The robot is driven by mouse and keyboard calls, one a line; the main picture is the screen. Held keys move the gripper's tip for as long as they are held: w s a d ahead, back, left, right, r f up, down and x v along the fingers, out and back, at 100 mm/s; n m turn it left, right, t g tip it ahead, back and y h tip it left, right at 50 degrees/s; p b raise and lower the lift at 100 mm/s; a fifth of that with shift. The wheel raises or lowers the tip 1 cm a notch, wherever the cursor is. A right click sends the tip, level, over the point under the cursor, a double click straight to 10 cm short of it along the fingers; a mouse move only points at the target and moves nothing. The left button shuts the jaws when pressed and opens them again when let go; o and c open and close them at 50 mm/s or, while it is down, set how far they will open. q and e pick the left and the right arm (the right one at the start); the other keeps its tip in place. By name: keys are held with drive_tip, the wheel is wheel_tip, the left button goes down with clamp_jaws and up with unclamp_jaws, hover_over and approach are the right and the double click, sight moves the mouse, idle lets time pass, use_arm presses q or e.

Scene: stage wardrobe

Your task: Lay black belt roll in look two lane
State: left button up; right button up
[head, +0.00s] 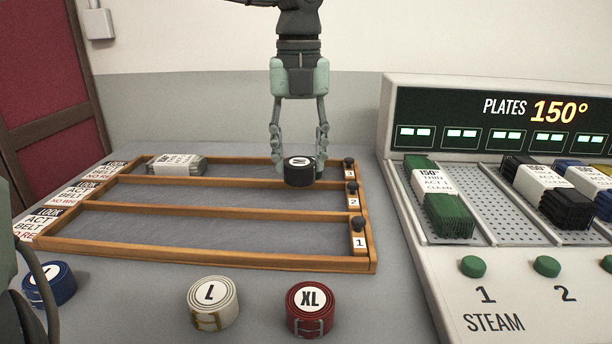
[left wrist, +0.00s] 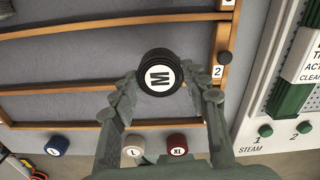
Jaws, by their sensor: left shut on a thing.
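The black belt roll (head: 299,171), with a white M label, is between the fingertips of my left gripper (head: 298,150), which points down and is shut on it. In the left wrist view, the roll (left wrist: 158,73) sits between the fingertips of the gripper (left wrist: 163,88), near the number 2 tag. The wooden lane rack (head: 210,261) has three lanes, tagged 1 at the front and 2 in the middle. In the head view the roll overlaps the divider behind lane two, near its right end. Its height above the rack is unclear. My right gripper is not in view.
A banded grey bundle (head: 177,164) lies in the back lane. Blue (head: 50,284), white L (head: 212,303) and red XL (head: 309,308) belt rolls stand in front of the rack. The steam plate unit (head: 448,276) with folded cloths is at right. Lanes one and two look empty.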

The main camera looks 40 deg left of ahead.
sight(306, 161)
use_arm(q)
drive_tip(key=shift+w+d+f, duration=0.35)
drive_tip(key=shift+w+f, duration=0.05)
drive_tip(key=shift+w, duration=0.05)
wheel_tip(306, 161, down, 3)
drive_tip(key=shift+f, duration=0.4)
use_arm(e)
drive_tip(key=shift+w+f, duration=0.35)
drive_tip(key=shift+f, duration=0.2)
use_arm(q)
drive_tip(key=shift+f, duration=0.1)
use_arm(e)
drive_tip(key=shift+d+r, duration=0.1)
